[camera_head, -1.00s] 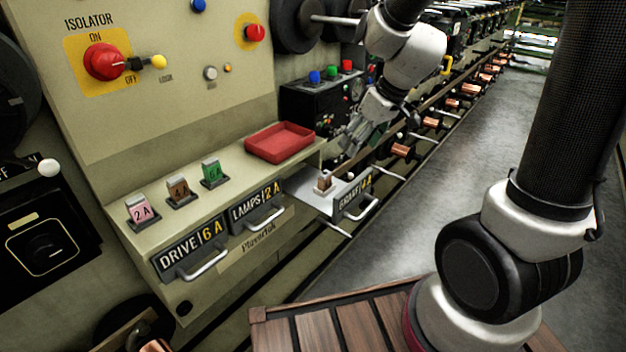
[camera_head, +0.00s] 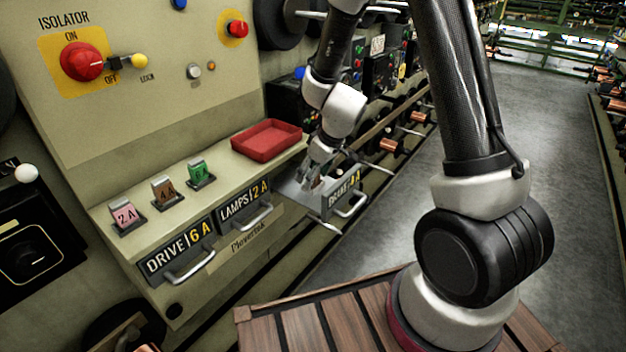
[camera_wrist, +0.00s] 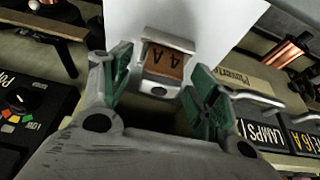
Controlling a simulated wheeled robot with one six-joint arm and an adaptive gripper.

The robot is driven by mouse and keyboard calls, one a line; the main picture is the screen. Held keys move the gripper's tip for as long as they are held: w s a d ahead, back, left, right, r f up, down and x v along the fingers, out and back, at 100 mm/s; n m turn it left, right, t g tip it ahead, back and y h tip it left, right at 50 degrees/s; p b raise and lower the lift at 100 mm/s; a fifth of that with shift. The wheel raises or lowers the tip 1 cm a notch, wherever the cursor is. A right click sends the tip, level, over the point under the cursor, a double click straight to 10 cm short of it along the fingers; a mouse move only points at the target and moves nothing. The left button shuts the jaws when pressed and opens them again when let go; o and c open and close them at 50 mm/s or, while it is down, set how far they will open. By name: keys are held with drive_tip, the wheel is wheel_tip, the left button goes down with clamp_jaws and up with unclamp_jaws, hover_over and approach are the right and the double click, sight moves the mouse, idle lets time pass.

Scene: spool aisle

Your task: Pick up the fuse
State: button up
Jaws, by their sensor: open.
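A brown fuse (camera_wrist: 168,62) marked 4 A with a pale cap stands in the pulled-out drawer (camera_head: 335,200) at the right end of the cabinet. My gripper (camera_head: 320,165) is over this drawer. In the wrist view, my gripper (camera_wrist: 160,70) is open, with one green-padded finger on either side of the fuse. I cannot tell whether a pad touches it. In the head view my gripper largely hides this fuse. On the ledge stand a pink 2 A fuse (camera_head: 126,215), a brown 4 A fuse (camera_head: 164,190) and a green 6 A fuse (camera_head: 199,172).
A red tray (camera_head: 267,141) sits on the ledge left of my gripper. The DRIVE 6 A drawer (camera_head: 177,252) and LAMPS 2 A drawer (camera_head: 243,207) are shut. An isolator knob (camera_head: 82,62) is on the panel above. Copper spools line the rack behind; the aisle floor (camera_head: 530,130) is clear.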

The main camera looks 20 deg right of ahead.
drive_tip(key=c, duration=1.2)
drive_tip(key=shift+o, duration=0.2)
drive_tip(key=shift+r, duration=0.1)
